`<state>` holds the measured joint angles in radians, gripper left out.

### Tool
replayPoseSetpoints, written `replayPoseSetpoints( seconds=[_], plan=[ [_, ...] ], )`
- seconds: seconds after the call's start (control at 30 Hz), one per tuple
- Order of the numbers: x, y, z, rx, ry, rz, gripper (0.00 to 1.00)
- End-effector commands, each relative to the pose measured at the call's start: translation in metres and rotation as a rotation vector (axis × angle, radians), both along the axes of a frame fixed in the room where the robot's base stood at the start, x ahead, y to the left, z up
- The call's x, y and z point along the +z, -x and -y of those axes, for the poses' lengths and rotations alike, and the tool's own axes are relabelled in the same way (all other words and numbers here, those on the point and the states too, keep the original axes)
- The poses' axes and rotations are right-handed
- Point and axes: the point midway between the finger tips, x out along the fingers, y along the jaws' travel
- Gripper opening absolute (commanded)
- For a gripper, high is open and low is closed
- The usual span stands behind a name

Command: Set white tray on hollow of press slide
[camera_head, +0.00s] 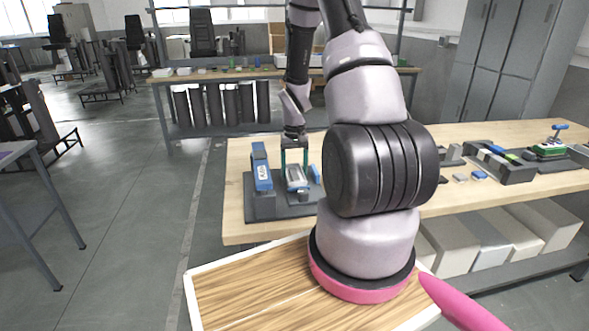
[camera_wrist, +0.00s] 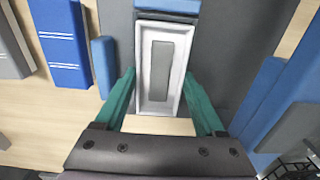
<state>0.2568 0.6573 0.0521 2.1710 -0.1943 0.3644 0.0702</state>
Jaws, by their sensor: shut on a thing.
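The white tray (camera_wrist: 142,62) is a small rectangular frame with a grey inner floor. It sits between the two green fingers of my gripper (camera_wrist: 159,85), which are shut on its long sides. In the head view, my gripper (camera_head: 294,158) points down at the tray (camera_head: 297,179) above the dark grey fixture (camera_head: 270,207) on the wooden table.
A blue-topped block (camera_head: 262,170) stands left of my gripper, and a smaller blue piece (camera_head: 315,173) is to its right. The right of the table (camera_head: 480,135) holds a grey fixture (camera_head: 500,163) and small parts. My arm hides the table's middle.

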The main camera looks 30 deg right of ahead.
Motion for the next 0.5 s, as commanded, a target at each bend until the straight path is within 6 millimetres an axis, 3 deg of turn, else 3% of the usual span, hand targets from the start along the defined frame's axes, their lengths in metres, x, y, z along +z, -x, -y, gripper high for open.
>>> replayPoseSetpoints(
  seconds=[0.27,0.3,0.37,0.5],
  plan=[
    [-0.0032,-0.0001,0.0000,0.000,0.000,0.000,0.15],
    [-0.0032,-0.0002,0.0001,0.000,0.000,0.000,0.79],
    [-0.0032,-0.0002,0.0000,0.000,0.000,0.000,1.00],
    [-0.0032,-0.0001,0.0000,0.000,0.000,0.000,1.00]
  ],
)
